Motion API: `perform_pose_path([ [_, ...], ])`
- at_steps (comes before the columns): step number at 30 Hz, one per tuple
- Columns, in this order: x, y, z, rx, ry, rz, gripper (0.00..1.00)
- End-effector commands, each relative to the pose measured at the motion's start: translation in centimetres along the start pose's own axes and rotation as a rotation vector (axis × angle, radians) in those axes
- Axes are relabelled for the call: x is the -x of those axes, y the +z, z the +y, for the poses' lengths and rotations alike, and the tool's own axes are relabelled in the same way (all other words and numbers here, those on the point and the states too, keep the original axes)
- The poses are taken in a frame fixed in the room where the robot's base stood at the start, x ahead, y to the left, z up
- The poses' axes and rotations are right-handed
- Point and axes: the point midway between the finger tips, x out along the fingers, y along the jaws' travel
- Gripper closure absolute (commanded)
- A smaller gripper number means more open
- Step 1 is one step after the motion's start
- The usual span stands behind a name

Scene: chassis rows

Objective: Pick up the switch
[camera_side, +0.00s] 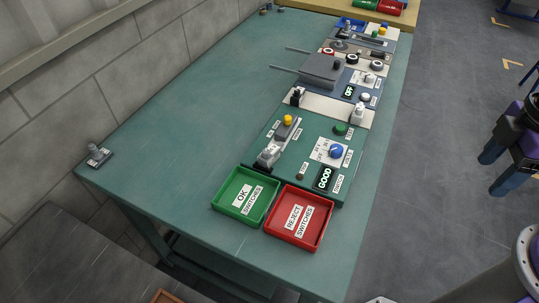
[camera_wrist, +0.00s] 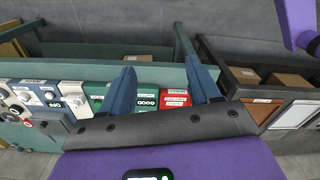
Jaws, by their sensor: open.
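Which part is the switch is not certain. A grey block with a yellow top (camera_side: 287,123) sits on the near green test panel (camera_side: 285,165), and a light grey clamp-like part (camera_side: 268,155) stands just in front of it. The green OK SWITCHES tray (camera_side: 222,200) and red REJECT SWITCHES tray (camera_side: 311,238) lie at the panel's near end and look empty. My gripper (camera_side: 488,172) is open and empty, off the table to the right. Its two blue fingers are spread apart in the wrist view (camera_wrist: 160,66).
More panels with knobs, buttons and a grey box (camera_side: 321,70) with two rods run along the table (camera_side: 170,145). A small grey fixture (camera_side: 98,155) sits at the table's left corner. The left half of the table is clear. A wall stands along the left.

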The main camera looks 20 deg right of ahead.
Motion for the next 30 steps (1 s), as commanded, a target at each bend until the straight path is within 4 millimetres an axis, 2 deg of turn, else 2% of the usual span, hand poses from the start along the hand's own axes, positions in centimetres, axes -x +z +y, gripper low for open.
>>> perform_pose_path([
  [7,1.3,-8.5,2.0,-0.320,0.003,-0.004,0.38],
  [15,1.9,-18.2,4.5,-0.712,0.007,-0.008,0.38],
  [24,1.3,-28.0,7.5,-1.150,0.014,-0.013,0.38],
  [30,0.2,-33.5,9.4,-1.441,0.020,-0.015,0.38],
])
